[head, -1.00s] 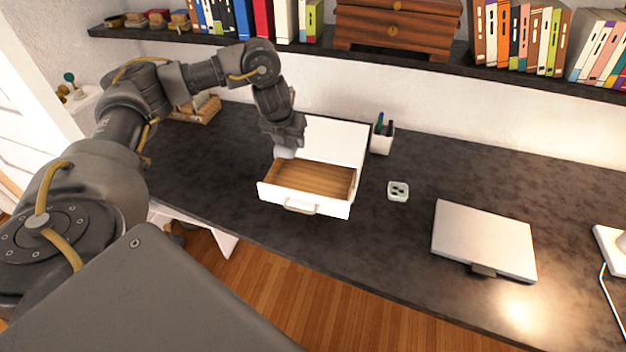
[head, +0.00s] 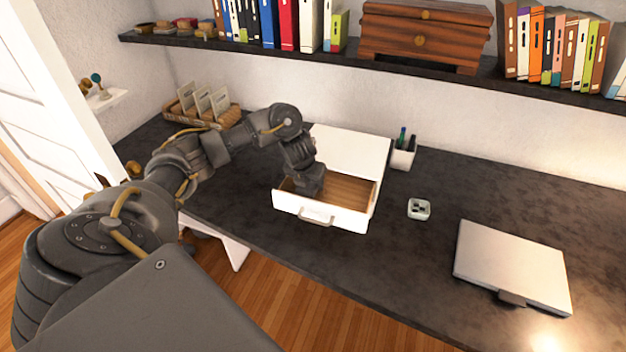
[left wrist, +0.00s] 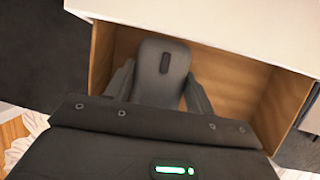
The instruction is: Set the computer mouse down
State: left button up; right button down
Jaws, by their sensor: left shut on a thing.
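The computer mouse (left wrist: 162,72) is dark grey and shows in the left wrist view between the two fingers of my left gripper (left wrist: 160,88), which is shut on it. In the head view my left gripper (head: 306,188) reaches down into the open drawer of a white box (head: 350,150), at the drawer's left side. The mouse is hidden there by the gripper. The drawer (head: 335,217) has a wooden inside, a white front and a handle. In the left wrist view the mouse is over the drawer's wooden floor (left wrist: 235,80); I cannot tell if it touches it. My right gripper is not in view.
The dark desk (head: 410,260) holds a pen cup (head: 403,155), a small white object (head: 419,209) and a closed silver laptop (head: 512,265). A wooden rack (head: 200,108) stands behind my left arm. A bookshelf (head: 340,56) runs above. The desk between drawer and laptop is mostly clear.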

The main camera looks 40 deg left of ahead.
pick_arm(q)
jog(key=w, duration=0.1)
jog(key=w+a, duration=0.1)
jog(key=w, duration=0.1)
jog(key=shift+f+p, duration=0.4)
jog(key=shift+p, duration=0.1)
jog(key=shift+f, duration=0.2)
jog(key=o, duration=1)
jog(key=shift+r, duration=0.1)
